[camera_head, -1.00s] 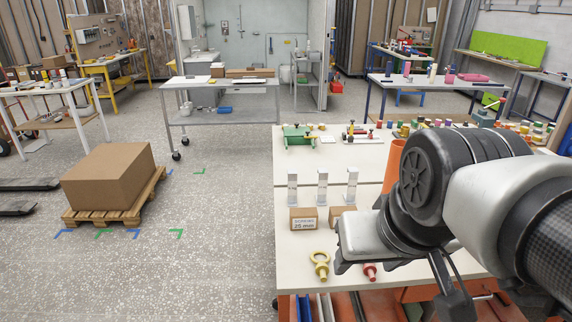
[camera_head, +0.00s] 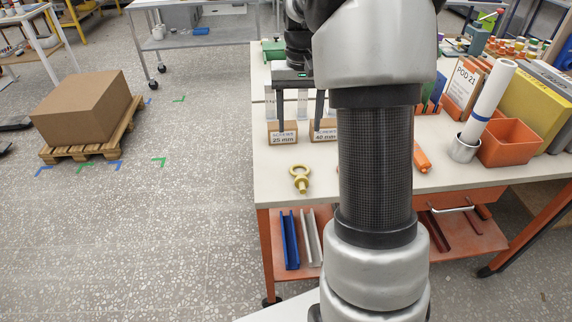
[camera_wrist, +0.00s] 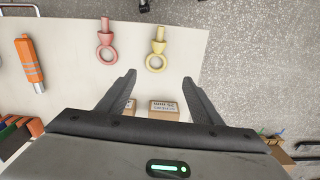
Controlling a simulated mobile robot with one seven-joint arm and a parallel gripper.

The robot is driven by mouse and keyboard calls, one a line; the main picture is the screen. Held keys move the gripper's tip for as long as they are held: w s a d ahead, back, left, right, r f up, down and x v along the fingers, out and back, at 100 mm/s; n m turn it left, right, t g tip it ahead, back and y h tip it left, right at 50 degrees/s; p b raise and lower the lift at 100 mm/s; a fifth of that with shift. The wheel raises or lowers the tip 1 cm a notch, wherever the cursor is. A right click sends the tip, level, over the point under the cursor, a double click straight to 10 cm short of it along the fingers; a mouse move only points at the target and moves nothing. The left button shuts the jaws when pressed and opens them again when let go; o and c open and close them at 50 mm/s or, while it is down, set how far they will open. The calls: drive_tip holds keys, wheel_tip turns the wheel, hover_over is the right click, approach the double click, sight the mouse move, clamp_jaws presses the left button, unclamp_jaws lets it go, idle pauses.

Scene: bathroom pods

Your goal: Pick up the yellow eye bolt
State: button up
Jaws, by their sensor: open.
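The yellow eye bolt (camera_head: 300,178) lies flat near the front left edge of the white bench top in the head view. It also shows in the wrist view (camera_wrist: 156,50), beyond my fingertips, with its ring toward me. My gripper (camera_wrist: 158,82) is open and empty. In the head view my gripper (camera_head: 300,110) hangs above the screw boxes, farther back than the eye bolt and apart from it. A red eye bolt (camera_wrist: 106,50) lies left of the yellow one in the wrist view; my arm hides it in the head view.
Two cardboard screw boxes (camera_head: 283,133) stand behind the eye bolt. An orange-handled tool (camera_wrist: 30,64) lies left of the red bolt in the wrist view. An orange bin (camera_head: 508,143) stands at the right. The bench top around the yellow bolt is clear.

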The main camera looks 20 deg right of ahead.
drive_tip(key=b, duration=0.2)
hover_over(300, 172)
drive_tip(key=f, duration=1.1)
drive_tip(key=shift+s+a+f, duration=0.1)
drive_tip(key=shift+a, duration=0.3)
drive_tip(key=f, duration=0.5)
drive_tip(key=shift+d+f, duration=0.1)
drive_tip(key=shift+d, duration=0.3)
drive_tip(key=c, duration=1.2)
